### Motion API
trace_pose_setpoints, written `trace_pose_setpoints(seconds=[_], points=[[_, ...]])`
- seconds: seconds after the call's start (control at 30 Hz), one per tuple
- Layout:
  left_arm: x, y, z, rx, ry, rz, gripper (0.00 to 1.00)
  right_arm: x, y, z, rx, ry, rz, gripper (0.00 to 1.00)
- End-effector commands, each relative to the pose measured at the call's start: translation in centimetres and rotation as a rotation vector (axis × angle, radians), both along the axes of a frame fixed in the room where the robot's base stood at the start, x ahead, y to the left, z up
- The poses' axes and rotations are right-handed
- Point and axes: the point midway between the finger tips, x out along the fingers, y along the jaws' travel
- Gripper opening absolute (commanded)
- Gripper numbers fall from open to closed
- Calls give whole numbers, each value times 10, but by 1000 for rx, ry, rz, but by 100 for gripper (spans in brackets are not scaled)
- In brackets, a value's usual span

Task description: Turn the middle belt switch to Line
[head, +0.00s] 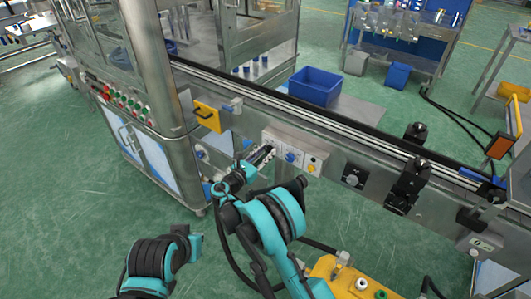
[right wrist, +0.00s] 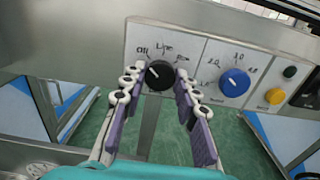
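The middle belt switch is a black round knob (right wrist: 159,75) on a light panel on the conveyor's side. Labels reading Off, Line and a third, unclear one arc above it. Its white mark appears to point up-left, towards Off. My right gripper (right wrist: 156,84) is open, its fingers on either side of the knob with small gaps showing; contact is not visible. In the head view the right gripper (head: 262,156) is at the panel (head: 273,139) and hides the knob.
A blue dial (right wrist: 234,82) sits right of the knob, with a yellow button (right wrist: 274,96) and a dark green button (right wrist: 289,72) further right. A yellow-framed box (head: 207,116) is left of the panel. A blue bin (head: 314,86) stands behind the conveyor (head: 350,127).

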Motion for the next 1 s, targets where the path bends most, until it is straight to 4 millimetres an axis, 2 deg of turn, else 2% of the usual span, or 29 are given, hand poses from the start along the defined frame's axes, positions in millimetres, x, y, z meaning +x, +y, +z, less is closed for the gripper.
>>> trace_pose_setpoints(seconds=[0.37, 1.0], points=[[0, 0, 0, 0, 0, 0, 0, 0, 0, 0, 60, -43, 0, 1], [0, 0, 0, 0, 0, 0, 0, 0, 0, -1, 484, -351, 0, 1]])
